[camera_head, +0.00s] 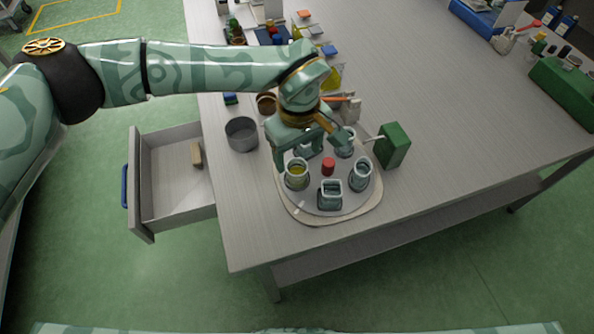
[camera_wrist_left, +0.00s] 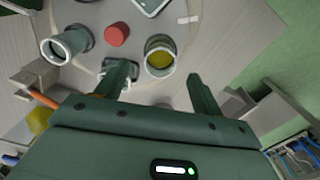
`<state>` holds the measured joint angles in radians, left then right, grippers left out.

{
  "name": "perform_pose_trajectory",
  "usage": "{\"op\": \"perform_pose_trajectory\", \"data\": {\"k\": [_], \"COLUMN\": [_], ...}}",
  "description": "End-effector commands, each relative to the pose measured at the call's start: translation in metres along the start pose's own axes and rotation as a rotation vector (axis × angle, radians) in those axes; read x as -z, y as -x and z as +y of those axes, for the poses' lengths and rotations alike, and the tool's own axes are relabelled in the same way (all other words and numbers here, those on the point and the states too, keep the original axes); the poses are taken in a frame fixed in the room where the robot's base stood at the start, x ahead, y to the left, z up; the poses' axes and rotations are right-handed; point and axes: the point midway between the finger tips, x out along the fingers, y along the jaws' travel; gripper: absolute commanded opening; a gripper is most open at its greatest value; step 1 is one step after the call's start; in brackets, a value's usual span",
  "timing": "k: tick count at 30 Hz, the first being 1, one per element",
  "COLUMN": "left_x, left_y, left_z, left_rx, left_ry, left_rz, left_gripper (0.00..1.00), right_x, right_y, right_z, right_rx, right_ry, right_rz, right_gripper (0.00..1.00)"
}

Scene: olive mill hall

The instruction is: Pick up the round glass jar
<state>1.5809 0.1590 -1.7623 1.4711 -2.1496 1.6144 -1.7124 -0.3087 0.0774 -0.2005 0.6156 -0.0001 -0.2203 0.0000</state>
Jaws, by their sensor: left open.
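Several small glass jars stand on a round pale board (camera_head: 312,216) on the table. A round glass jar with yellow contents (camera_head: 296,174) stands at the board's left; it also shows in the left wrist view (camera_wrist_left: 159,57). Clear round jars stand at the right (camera_head: 361,176) and back right (camera_head: 346,143). A square-looking jar (camera_head: 331,194) is at the front. I cannot tell which round jar is meant. My left gripper (camera_head: 297,150) is open and empty, above the board's back left, just behind the yellow jar; its fingers (camera_wrist_left: 160,85) partly hide what lies below.
A red cylinder (camera_head: 328,167) stands amid the jars. A grey pot (camera_head: 241,134) is left of the board, a green box (camera_head: 392,145) right. An open drawer (camera_head: 170,205) juts out at left.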

Motion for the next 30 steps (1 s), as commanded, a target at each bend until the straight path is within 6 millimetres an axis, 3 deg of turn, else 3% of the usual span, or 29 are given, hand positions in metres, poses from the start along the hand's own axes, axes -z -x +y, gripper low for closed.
{"op": "perform_pose_trajectory", "data": {"k": [15, 23, 28, 30], "left_x": [0.004, 0.004, 0.004, 0.004], "left_y": [-0.064, -0.064, -0.064, -0.064], "left_z": [0.0, 0.0, 0.0, 0.0], "left_rx": [0.0, -0.002, -0.001, -0.001], "left_ry": [0.0, -0.001, 0.0, 0.0], "left_rz": [-0.001, 0.001, 0.001, 0.001], "left_gripper": [0.68, 0.68, 0.2, 0.18], "right_x": [0.003, 0.003, 0.002, 0.002], "right_y": [-0.018, -0.017, -0.017, -0.017], "right_z": [0.001, 0.002, 0.003, 0.004], "right_rx": [0.002, 0.0, -0.002, -0.002], "right_ry": [0.0, 0.0, 0.001, 0.001], "right_rz": [-0.001, -0.001, -0.002, -0.002], "right_gripper": [0.36, 0.36, 0.36, 0.36]}}
